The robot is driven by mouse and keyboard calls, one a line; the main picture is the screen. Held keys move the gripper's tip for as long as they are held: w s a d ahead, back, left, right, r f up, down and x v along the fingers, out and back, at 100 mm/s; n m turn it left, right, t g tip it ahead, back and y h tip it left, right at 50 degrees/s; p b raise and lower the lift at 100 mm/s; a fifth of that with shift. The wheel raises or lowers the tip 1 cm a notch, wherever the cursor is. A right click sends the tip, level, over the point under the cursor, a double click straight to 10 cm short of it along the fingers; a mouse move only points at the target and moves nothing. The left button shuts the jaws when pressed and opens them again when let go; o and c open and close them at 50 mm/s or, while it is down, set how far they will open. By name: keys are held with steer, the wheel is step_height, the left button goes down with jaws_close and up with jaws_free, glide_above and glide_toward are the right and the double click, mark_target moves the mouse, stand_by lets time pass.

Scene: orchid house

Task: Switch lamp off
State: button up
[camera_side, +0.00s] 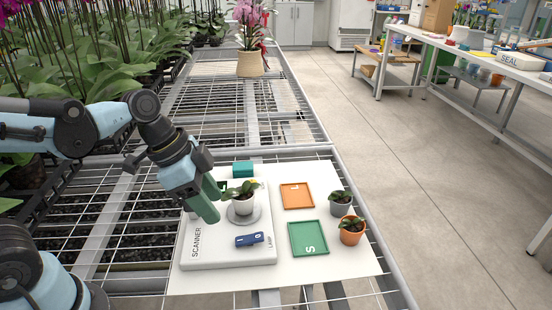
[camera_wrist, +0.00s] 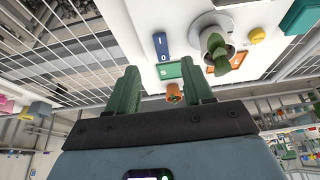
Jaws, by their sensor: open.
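A white scanner box (camera_side: 197,257) lies on a white board, with the word SCANNER along its left side. A blue switch (camera_side: 249,240) marked I and 0 is on its front part; it also shows in the wrist view (camera_wrist: 161,47). I cannot tell which way the switch is set. No separate lamp can be made out. A white pot with a plant (camera_side: 243,204) stands on a round grey plate on the scanner. My gripper (camera_side: 207,205), with green fingers, is open and empty above the scanner's left part, apart from the switch, which is to its lower right.
An orange tray (camera_side: 297,196) and a green tray (camera_side: 308,239) lie right of the scanner. A grey pot (camera_side: 340,203) and an orange pot (camera_side: 351,231) stand farther right. A teal block (camera_side: 243,169) sits at the back. The board's front right is bare.

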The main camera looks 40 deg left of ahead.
mark_target(240, 240)
steer(key=shift+x, duration=4.95)
steer(key=shift+c, duration=0.5)
